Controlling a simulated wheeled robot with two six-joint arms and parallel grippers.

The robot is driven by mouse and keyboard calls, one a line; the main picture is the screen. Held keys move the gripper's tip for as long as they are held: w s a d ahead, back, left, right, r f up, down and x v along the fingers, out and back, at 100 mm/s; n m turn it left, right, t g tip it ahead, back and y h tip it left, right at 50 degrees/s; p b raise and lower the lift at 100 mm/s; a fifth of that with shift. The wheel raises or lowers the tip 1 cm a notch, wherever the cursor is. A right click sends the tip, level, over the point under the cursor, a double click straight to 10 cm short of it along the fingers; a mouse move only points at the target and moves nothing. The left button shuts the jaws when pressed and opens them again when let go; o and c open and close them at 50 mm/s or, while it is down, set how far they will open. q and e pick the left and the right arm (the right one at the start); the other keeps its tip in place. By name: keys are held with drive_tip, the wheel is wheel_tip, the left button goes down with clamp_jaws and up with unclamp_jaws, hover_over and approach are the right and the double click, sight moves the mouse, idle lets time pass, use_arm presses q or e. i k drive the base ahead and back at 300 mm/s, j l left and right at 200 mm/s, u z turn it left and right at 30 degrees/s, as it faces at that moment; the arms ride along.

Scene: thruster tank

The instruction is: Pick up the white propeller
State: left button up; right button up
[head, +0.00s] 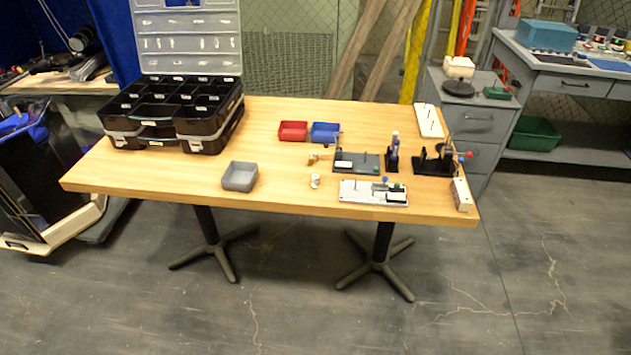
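I cannot clearly make out a white propeller at this distance. A small whitish object (315,181) stands on the wooden table (275,189) near its front edge, between a grey bin and a light metal plate. Its shape is too small to tell. A small tan and dark piece (313,158) lies just behind it. A white board with small upright parts (429,121) lies at the table's right back. Neither of my grippers is in view.
A black organizer case (120,137) with raised lid fills the table's left. Grey (240,176), red (293,131) and blue (325,132) bins stand mid-table. Dark fixtures (357,163) and a metal plate (373,193) crowd the right. The floor in front is clear.

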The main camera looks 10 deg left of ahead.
sight(314, 177)
drive_tip(key=l, duration=0.85)
drive_tip(key=k+l, duration=0.1)
drive_tip(key=l, duration=0.75)
